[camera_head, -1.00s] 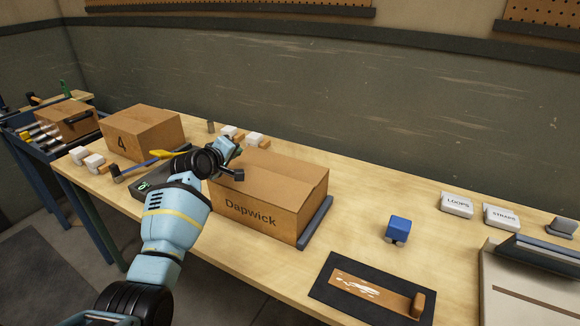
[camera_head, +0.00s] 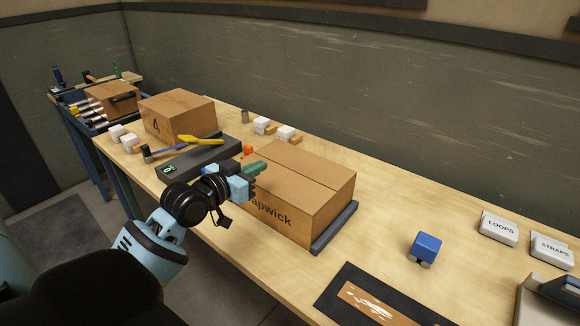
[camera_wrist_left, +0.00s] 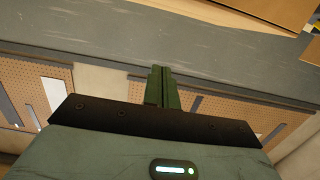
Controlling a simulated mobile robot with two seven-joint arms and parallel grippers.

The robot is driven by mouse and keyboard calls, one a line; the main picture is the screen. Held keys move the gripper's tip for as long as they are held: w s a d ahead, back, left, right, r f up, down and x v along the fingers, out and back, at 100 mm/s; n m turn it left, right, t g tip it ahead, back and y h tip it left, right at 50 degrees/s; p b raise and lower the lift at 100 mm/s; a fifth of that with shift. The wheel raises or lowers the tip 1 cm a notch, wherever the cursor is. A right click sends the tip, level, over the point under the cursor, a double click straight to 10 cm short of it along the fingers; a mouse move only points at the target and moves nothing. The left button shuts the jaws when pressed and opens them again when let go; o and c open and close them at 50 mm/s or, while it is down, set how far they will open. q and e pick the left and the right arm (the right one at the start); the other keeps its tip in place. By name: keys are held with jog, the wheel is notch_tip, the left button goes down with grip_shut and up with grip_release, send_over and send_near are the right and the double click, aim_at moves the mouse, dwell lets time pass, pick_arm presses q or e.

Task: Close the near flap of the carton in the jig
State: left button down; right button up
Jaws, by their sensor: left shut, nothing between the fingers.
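The carton (camera_head: 325,207) marked "…apwick" stands on the bench against the grey-blue jig (camera_head: 336,228), whose edge shows along its right side. Its top (camera_head: 310,168) looks flat, with a seam running along its length; both top panels appear to lie down. My left gripper (camera_head: 262,167) is shut and empty, with its green fingers at the carton's left end, close to the top edge. I cannot tell whether they touch it. The arm hides part of the carton's near left side. In the left wrist view the shut fingers (camera_wrist_left: 163,72) show, with cardboard (camera_wrist_left: 285,8) at the upper right.
A second carton (camera_head: 178,118) marked 4 stands further left, beside a dark scale-like box (camera_head: 200,158) and a yellow-handled tool (camera_head: 205,141). White blocks (camera_head: 286,132) lie behind. A blue block (camera_head: 425,246) and LOOPS (camera_head: 498,228) and STRAPS (camera_head: 549,246) boxes are to the right.

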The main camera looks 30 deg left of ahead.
pick_arm(q)
send_over(285, 176)
jog(key=shift+s+a+f, duration=0.15)
jog(key=shift+s+f, duration=0.25)
jog(key=shift+f, duration=0.15)
jog(key=f, duration=0.3)
jog(key=shift+w+f, duration=0.1)
jog(key=shift+w, duration=0.3)
jog(key=shift+f, duration=0.5)
pick_arm(e)
jog(key=shift+f, duration=0.15)
